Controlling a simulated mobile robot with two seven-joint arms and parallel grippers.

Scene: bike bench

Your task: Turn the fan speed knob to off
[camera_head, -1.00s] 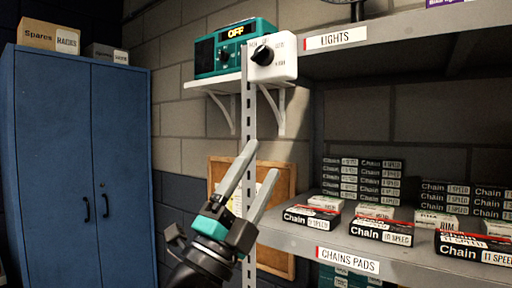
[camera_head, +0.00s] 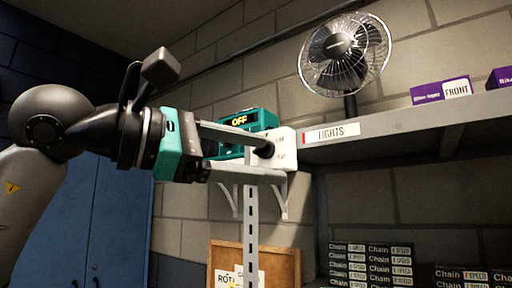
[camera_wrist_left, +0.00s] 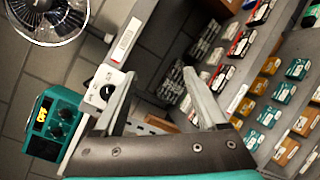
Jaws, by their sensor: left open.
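The fan speed knob (camera_head: 266,150) is a small black dial on the front of a white box (camera_head: 284,148) at the end of a small wall shelf. The dial also shows in the left wrist view (camera_wrist_left: 105,91); its pointer setting is too small to read. My left gripper (camera_head: 262,146) reaches in from the left, with a finger tip in front of the dial in the head view. In the wrist view its two fingers (camera_wrist_left: 161,84) are spread and empty, and the dial lies outside them, left of the left finger. Contact cannot be told. My right gripper is not in view.
The fan (camera_head: 345,48) stands on the upper shelf (camera_head: 420,118), labelled LIGHTS. A teal device (camera_head: 262,118) with an OFF display sits beside the white box. Chain boxes (camera_head: 372,264) fill the lower shelf. A blue cabinet (camera_head: 110,225) stands at left.

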